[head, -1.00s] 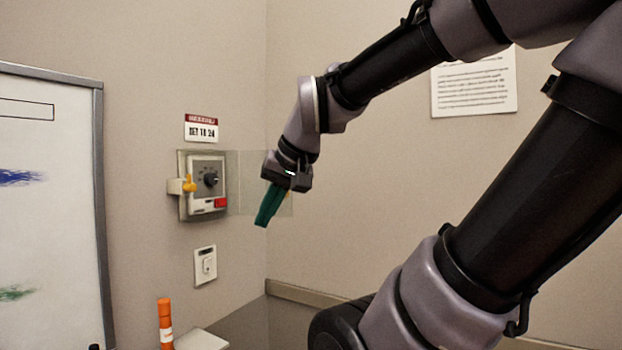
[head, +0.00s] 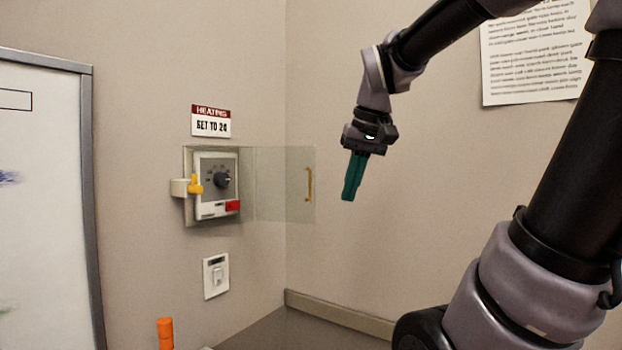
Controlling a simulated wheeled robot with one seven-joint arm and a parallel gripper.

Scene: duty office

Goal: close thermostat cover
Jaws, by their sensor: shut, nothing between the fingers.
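My gripper (head: 348,198) has green fingers pointing down. They are shut and empty, a little to the right of the handle in the picture and apart from it. The depth between them is hard to tell.
A "HEATING SET TO 24" sign (head: 211,121) is above the thermostat and a white switch (head: 216,276) below it. A whiteboard (head: 45,210) stands at left. An orange marker (head: 165,333) is at the bottom. A printed sheet (head: 535,55) hangs on the right wall.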

